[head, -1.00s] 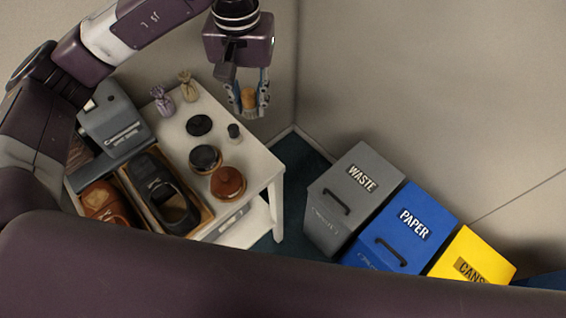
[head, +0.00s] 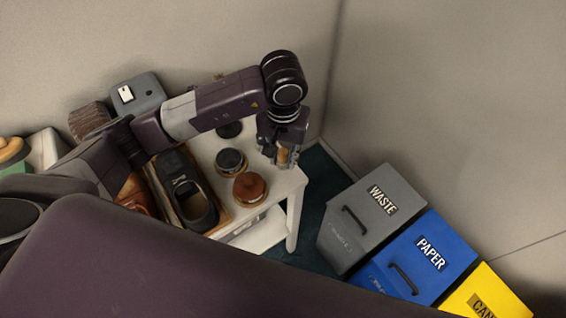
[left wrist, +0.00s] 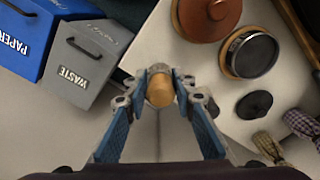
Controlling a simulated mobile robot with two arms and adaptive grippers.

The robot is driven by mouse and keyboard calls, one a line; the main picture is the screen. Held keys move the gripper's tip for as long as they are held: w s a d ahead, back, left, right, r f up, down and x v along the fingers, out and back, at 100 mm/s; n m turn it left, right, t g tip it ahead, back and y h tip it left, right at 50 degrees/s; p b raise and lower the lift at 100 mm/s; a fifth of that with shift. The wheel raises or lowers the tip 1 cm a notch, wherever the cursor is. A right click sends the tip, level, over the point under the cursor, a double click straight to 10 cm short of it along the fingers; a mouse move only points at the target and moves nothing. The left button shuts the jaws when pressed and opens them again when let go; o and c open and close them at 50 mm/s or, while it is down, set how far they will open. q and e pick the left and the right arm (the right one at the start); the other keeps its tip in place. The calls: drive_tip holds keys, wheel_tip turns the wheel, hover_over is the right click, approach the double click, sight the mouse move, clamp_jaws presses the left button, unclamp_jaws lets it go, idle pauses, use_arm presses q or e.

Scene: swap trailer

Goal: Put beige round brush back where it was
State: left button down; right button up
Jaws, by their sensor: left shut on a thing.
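My left gripper (head: 280,157) is shut on the beige round brush (head: 284,156) near the right edge of the white table (head: 289,182). In the left wrist view the brush's beige rounded end (left wrist: 160,90) sits between the blue fingers, beside the table's edge. I cannot tell how far above the table top it is. On the table stand a brown round container (head: 250,188), a dark round tin (head: 231,161) and a black disc (head: 229,129). My right gripper is not in view.
A black shoe (head: 196,205) lies in an open box left of the tins. A grey device (head: 143,92) stands behind. Grey waste (head: 372,215), blue paper (head: 424,254) and yellow cans (head: 488,295) bins stand to the right. Two small tied pouches (left wrist: 269,144) show in the wrist view.

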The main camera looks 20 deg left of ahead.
sight(283, 166)
use_arm(q)
wheel_tip(283, 166, down, 4)
drive_tip(key=shift+s+r, duration=0.1)
drive_tip(key=shift+r, duration=0.15)
drive_tip(key=shift+f, duration=0.1)
drive_tip(key=shift+f, duration=0.2)
drive_tip(key=c, duration=1.6)
unclamp_jaws()
drive_tip(key=shift+r, duration=0.1)
drive_tip(key=shift+r, duration=0.1)
